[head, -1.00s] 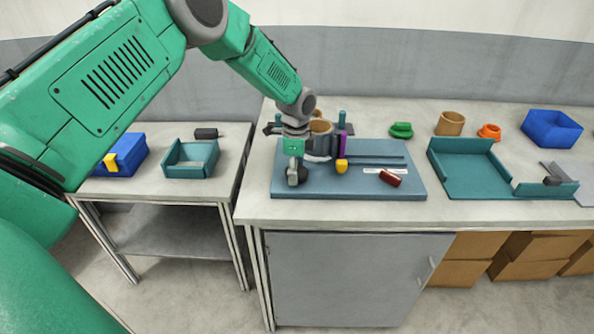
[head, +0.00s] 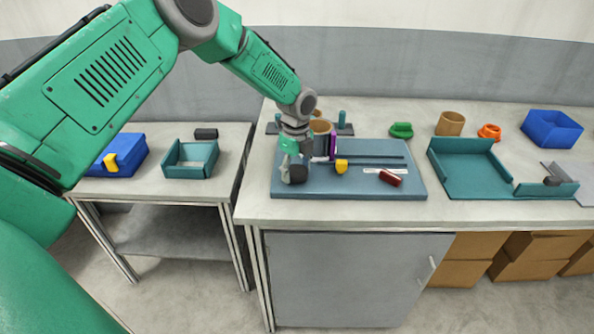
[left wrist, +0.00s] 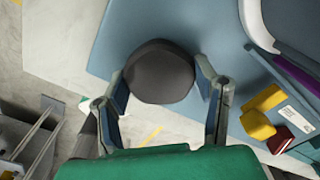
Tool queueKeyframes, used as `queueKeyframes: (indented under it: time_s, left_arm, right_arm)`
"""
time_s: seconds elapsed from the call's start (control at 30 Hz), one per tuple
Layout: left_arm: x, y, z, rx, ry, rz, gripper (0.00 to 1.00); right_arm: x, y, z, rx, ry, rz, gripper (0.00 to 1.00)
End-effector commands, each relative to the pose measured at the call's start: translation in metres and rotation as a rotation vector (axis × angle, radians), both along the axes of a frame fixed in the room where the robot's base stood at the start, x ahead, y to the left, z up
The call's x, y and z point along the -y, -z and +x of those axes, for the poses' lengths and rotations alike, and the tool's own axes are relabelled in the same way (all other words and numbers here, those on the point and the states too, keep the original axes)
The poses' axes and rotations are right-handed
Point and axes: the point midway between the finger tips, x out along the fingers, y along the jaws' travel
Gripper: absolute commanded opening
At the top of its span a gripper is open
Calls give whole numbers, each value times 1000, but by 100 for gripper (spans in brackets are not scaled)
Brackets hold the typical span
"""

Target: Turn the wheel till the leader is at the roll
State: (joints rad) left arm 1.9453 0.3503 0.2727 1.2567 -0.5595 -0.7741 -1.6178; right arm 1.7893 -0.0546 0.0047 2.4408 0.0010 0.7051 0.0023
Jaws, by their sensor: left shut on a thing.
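My left gripper (head: 292,172) comes down at the left part of the blue-grey board (head: 400,188). Its fingers are shut on a dark round knob (left wrist: 160,72), which also shows in the head view (head: 299,174). Behind it stands a brown roll (head: 320,126), partly hidden by my gripper. A grey rounded part (head: 320,148), perhaps the wheel, is mostly covered; a pale-rimmed curve (left wrist: 258,25) shows in the left wrist view. A purple strip (head: 333,146) stands upright just right of it, perhaps the leader. My right gripper is not in view.
A yellow block (head: 342,166), a white label (head: 370,170) and a dark red block (head: 390,178) lie on the board's right part. A teal tray (head: 465,175) stands farther right. Green (head: 401,130) and orange (head: 489,132) pieces lie behind. A side table (head: 225,165) is left.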

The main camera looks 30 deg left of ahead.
Motion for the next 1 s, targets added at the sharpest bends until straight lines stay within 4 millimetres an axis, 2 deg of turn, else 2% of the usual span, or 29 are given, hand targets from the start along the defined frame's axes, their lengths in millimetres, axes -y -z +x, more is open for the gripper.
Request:
queueKeyframes:
  time_s: [0.03, 0.4, 0.43, 0.47, 0.8, 0.93, 1.0]
  left_arm:
    - [-2, -4, 5, 15, 2, 2, 26]
    - [-2, -4, 5, 15, 3, 2, 26]
    - [-2, -4, 5, 16, 3, 2, 65]
    - [-2, -4, 5, 15, 3, 2, 76]
    - [-1, -3, 2, 6, 4, 1, 76]
    - [-1, -15, 2, 7, 4, 0, 76]
    - [-1, -28, 2, 8, 4, 0, 76]
  right_arm:
    - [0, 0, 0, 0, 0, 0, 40]
    - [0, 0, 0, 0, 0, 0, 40]
    - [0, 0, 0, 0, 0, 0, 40]
    - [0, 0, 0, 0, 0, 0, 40]
    - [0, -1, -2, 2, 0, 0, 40]
    - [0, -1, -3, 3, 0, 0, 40]
    - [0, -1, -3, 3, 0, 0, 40]
